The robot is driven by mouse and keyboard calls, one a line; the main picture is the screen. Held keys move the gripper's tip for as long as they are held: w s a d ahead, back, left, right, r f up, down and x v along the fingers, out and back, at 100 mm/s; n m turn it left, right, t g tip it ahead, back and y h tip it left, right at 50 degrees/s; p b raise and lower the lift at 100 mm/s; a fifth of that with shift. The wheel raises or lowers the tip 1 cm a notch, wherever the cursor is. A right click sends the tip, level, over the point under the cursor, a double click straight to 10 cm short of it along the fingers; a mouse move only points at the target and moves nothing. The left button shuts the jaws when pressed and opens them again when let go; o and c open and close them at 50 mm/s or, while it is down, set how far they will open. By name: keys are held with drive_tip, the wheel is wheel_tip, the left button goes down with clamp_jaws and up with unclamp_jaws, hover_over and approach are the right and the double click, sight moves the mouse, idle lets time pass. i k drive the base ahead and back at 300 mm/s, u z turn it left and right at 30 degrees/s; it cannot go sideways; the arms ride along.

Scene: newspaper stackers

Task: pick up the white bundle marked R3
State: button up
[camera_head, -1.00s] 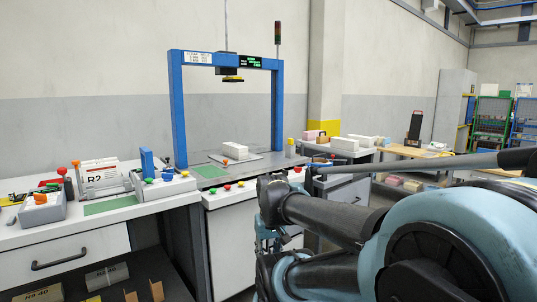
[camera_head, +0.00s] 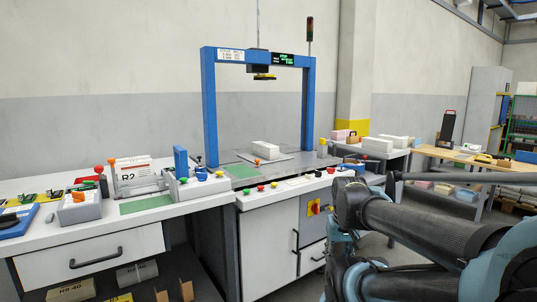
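No mark R3 can be read in this view. A white bundle (camera_head: 265,148) lies on a pale plate under the blue arch. Other white bundles (camera_head: 378,145) lie on the table to the right of the arch. A white stack in a holder (camera_head: 137,180) marked R2 stands on the left bench, with reddish print on its top. My arm fills the lower right, and its dark elbow is in front of the bench's right end. My gripper cannot be made out; no fingertips show.
The blue arch (camera_head: 209,110) stands over the middle bench, with coloured buttons (camera_head: 261,187) along its front. A row of knobs and a small tray (camera_head: 80,206) sit on the left bench. Labelled bundles (camera_head: 137,273) lie on the shelf below. A wooden table (camera_head: 452,154) stands at right.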

sight(267, 151)
drive_tip(key=z, duration=0.05)
drive_tip(key=i, duration=0.85)
drive_tip(key=u, duration=0.05)
